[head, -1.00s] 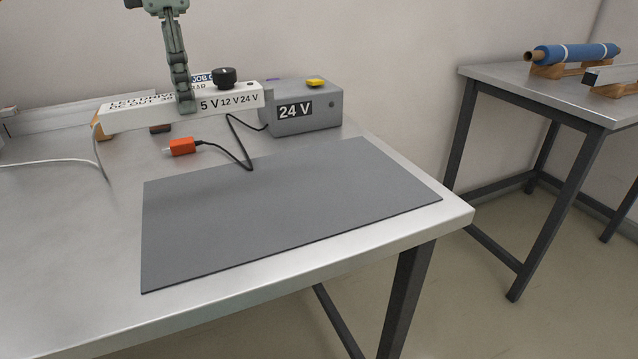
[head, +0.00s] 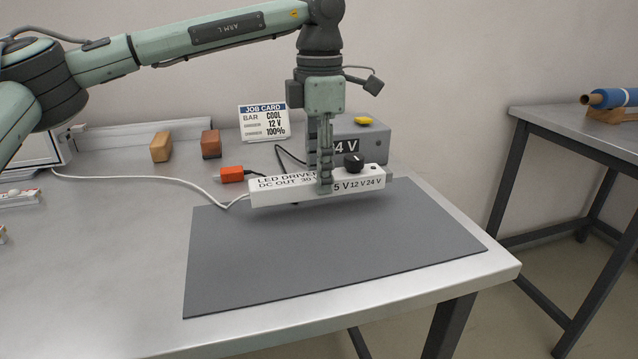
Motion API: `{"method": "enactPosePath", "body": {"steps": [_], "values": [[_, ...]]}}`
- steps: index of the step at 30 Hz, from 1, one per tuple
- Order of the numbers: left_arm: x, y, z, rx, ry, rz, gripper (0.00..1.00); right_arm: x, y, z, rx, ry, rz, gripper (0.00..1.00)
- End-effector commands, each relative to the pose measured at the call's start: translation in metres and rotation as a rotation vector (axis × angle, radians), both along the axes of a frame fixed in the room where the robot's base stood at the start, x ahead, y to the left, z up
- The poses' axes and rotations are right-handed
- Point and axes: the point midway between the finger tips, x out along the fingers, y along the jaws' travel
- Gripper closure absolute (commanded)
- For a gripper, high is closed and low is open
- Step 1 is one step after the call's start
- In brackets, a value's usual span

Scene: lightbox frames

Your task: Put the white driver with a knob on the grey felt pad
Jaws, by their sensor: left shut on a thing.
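The white driver (head: 283,193) is a long white box with black print and a black knob (head: 353,163) on its top right part. My left gripper (head: 325,185) comes down from above and is shut on the driver near its middle. The driver looks held over the back part of the grey felt pad (head: 330,255); a shadow lies below it, and I cannot tell how large the gap is. A white cable runs from its left end. The pad lies flat and bare. My right gripper is not in view.
A grey 24 V box (head: 373,145) with a yellow button stands behind the driver. An orange connector (head: 232,174), two wooden blocks (head: 161,147) and a job card (head: 263,122) are at the back. A second table (head: 560,122) with a blue roll (head: 615,97) stands right.

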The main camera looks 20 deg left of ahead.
Motion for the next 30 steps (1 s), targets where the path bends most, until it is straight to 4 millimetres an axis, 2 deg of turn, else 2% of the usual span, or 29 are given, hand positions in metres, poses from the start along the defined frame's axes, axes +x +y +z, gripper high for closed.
{"method": "enactPosePath", "body": {"steps": [3,6,17,18,23,30], "values": [[-0.001,0.001,-0.018,0.002,0.001,0.001,1.0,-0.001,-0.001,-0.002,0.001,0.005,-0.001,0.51],[0.0,0.001,-0.028,0.001,0.001,0.001,1.0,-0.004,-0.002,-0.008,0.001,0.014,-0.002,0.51],[0.0,0.001,-0.031,-0.001,-0.001,0.001,1.0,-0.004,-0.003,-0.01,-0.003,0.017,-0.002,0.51],[0.0,0.001,-0.032,0.0,0.0,0.001,0.64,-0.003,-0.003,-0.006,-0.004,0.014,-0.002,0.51],[0.0,0.001,-0.031,0.0,0.0,0.001,0.44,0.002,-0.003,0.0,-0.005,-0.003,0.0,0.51],[0.0,0.001,-0.031,0.0,0.0,0.001,0.44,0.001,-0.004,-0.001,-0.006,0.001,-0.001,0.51]]}}
